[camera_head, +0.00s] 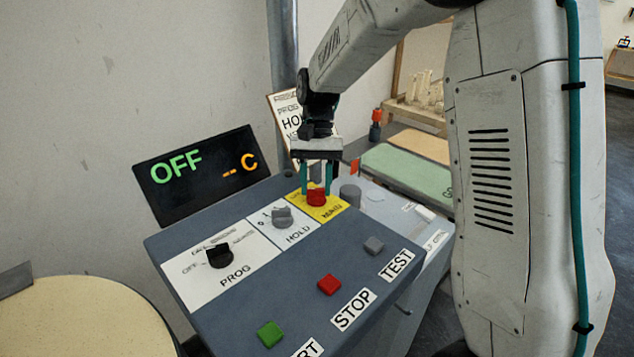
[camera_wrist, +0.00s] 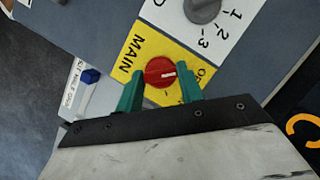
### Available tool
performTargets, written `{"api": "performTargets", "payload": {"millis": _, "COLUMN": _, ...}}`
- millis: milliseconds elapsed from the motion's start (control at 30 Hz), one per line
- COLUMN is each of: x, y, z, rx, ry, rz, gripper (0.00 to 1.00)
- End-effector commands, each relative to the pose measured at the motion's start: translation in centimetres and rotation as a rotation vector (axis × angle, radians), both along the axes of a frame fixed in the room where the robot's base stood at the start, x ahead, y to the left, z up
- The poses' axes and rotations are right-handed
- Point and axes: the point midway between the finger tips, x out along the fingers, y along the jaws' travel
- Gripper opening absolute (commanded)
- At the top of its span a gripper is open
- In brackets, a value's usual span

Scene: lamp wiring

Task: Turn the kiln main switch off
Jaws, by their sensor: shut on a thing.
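The kiln main switch is a red round knob (camera_head: 316,197) on a yellow plate (camera_head: 327,209) marked MAIN, at the far right end of the grey panel. It also shows in the wrist view as a red knob (camera_wrist: 160,72) with a pale pointer mark pointing to the right. My gripper (camera_head: 316,182) is over it from above, its two green fingers on either side of the knob. In the wrist view my gripper (camera_wrist: 158,84) is shut on the red knob. The display (camera_head: 197,173) behind the panel reads OFF and "-- C".
On the panel stand a grey HOLD knob (camera_head: 282,217), a black PROG knob (camera_head: 219,256), a grey TEST button (camera_head: 373,245), a red STOP button (camera_head: 329,285) and a green button (camera_head: 270,333). A round pale table (camera_head: 85,318) is at lower left. A post (camera_head: 283,45) rises behind.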

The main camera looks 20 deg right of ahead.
Motion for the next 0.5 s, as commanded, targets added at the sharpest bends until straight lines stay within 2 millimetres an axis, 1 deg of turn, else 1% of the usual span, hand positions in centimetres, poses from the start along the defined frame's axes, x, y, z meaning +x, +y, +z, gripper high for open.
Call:
{"api": "performTargets", "payload": {"millis": 200, "x": 0.21, "y": 0.04, "z": 0.16, "rx": -0.001, "ry": -0.007, "rz": 0.045, "gripper": 0.14}}
{"api": "performTargets", "payload": {"millis": 500, "x": 0.22, "y": 0.04, "z": 0.17, "rx": -0.001, "ry": -0.007, "rz": 0.053, "gripper": 0.14}}
